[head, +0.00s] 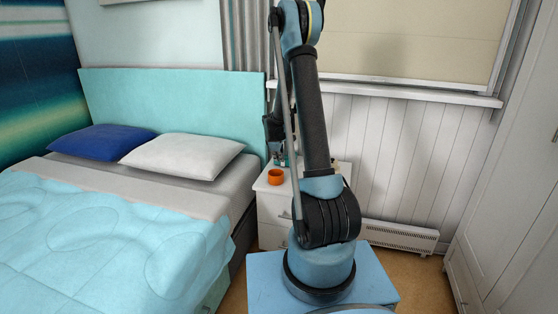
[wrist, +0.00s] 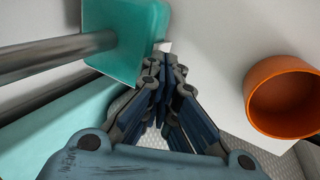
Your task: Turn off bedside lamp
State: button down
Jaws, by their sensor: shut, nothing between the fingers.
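In the wrist view, the bedside lamp shows as a teal block-like base (wrist: 128,35) with a grey metal stem (wrist: 58,56) running out to the left. My gripper (wrist: 163,60) is shut and empty, its fingertips close beside the base's lower right edge. A small white piece (wrist: 166,46) shows at that edge, just past the fingertips. I cannot tell whether it is the switch, or whether the tips touch it. In the head view, my arm hides most of the lamp and gripper. The lamp's shade and light are not clearly seen.
An orange cup (head: 275,177) stands on the white nightstand (head: 270,208); it is right of my gripper in the wrist view (wrist: 285,97). The bed (head: 110,215) with its teal headboard (head: 170,105) is at left. A wardrobe (head: 515,190) and low heater (head: 400,237) are at right.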

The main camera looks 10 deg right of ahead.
jog(key=shift+s+a, duration=0.15)
jog(key=shift+s, duration=0.2)
jog(key=s, duration=0.1)
jog(key=s+a+r, duration=0.1)
jog(key=s, duration=0.1)
jog(key=shift+a+r, duration=0.25)
notch_tip(320, 180, up, 9)
jog(key=s, duration=0.1)
jog(key=shift+s+a+f, duration=0.15)
jog(key=shift+s+a, duration=0.05)
jog(key=shift+a, duration=0.05)
